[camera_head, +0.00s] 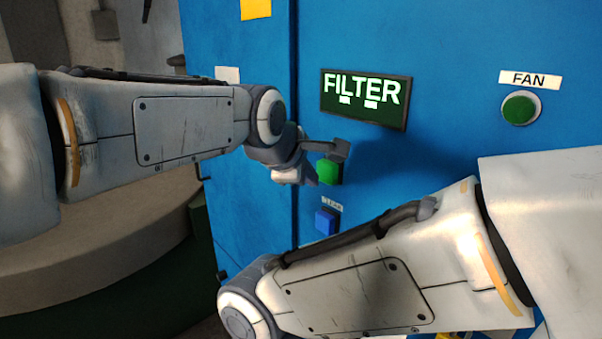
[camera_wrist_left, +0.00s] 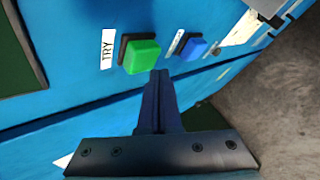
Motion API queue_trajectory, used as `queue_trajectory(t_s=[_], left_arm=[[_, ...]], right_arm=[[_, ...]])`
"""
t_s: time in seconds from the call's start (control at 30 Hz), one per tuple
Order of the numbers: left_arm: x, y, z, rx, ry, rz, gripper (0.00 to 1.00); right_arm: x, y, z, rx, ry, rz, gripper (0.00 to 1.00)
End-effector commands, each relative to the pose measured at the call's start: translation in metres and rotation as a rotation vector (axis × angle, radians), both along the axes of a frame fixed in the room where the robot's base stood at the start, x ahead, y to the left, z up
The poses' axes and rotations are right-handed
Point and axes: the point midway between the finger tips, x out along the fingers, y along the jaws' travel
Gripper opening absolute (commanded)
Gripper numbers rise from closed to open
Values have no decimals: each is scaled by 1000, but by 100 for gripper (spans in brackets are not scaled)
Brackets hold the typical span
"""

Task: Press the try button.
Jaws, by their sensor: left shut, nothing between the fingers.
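The try button is a green square block in a dark frame on the blue cabinet, seen in the head view (camera_head: 328,171). It also shows in the left wrist view (camera_wrist_left: 140,57), beside a white label reading TRY (camera_wrist_left: 108,49). My left gripper (camera_head: 312,180) is at the cabinet front, close beside the green button. In the left wrist view its shut, empty fingers (camera_wrist_left: 160,75) point at the panel, with the tips just below and right of the button. I cannot tell whether they touch it. My right gripper is not in view; only my right arm shows.
A blue square button (camera_head: 326,222) sits below the green one, also seen in the left wrist view (camera_wrist_left: 192,49). A dark display (camera_head: 366,99) reads FILTER. A round green button (camera_head: 520,108) sits under a FAN label (camera_head: 530,79). My right forearm crosses the lower cabinet.

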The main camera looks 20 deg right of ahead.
Motion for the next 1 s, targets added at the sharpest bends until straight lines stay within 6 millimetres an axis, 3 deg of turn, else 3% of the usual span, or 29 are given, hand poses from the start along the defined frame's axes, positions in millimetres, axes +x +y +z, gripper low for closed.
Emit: queue_trajectory(t_s=[1.0], left_arm=[[3,-9,0,0,0,0,0]], right_arm=[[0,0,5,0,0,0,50]])
